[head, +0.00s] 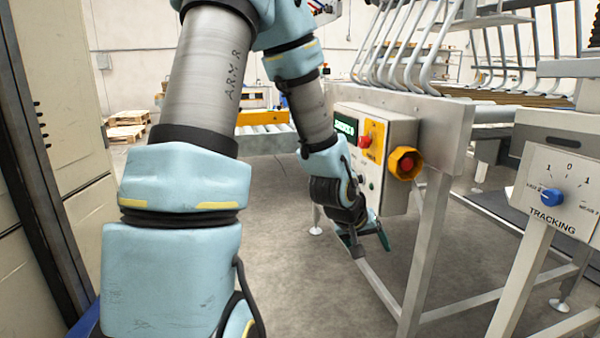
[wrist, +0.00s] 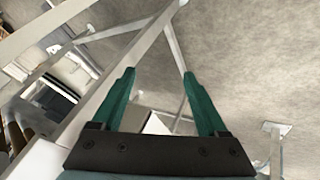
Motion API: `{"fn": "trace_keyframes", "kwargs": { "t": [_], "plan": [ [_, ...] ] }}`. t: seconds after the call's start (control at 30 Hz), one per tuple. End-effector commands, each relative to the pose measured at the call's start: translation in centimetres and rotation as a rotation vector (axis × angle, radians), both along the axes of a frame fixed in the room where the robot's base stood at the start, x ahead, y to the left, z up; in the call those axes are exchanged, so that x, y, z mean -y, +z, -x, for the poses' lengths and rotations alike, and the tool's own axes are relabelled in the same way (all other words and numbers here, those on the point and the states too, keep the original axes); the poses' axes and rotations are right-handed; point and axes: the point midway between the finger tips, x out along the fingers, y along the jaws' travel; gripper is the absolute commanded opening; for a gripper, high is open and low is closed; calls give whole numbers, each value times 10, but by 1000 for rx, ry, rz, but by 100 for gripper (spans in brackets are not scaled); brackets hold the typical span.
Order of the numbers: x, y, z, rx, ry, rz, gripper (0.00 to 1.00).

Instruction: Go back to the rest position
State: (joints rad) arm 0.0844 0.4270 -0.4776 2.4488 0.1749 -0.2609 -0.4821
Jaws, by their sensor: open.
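My gripper (head: 371,239) hangs at the end of my blue and grey arm, in front of the machine frame and below the control box (head: 398,137). It points downward. In the wrist view my gripper (wrist: 164,98) shows two green fingers spread apart with nothing between them. Behind the fingers are a metal frame leg (wrist: 132,62) and the grey floor (wrist: 245,50). The control box carries a green display, a red button and a yellow-ringed red button (head: 406,162).
A tracking panel with a blue knob (head: 553,197) stands at the right. Frame legs (head: 424,255) and crossbars stand right of my gripper. A tall cabinet (head: 60,110) is close on the left. Pallets (head: 127,124) and a roller conveyor (head: 265,130) are behind. Floor in the middle is clear.

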Motion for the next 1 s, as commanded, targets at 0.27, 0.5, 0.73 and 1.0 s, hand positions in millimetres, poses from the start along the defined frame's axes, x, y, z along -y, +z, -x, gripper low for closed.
{"fn": "trace_keyframes", "kwargs": {
  "t": [0.27, 0.5, 0.73, 1.0],
  "plan": [
    [-156, 26, 21, -106, 66, -353, 76],
    [-229, 54, 72, -258, 101, -434, 76],
    [-229, 103, 73, -267, 95, -436, 76],
    [-229, 174, 73, -266, 95, -436, 76]
  ]
}}
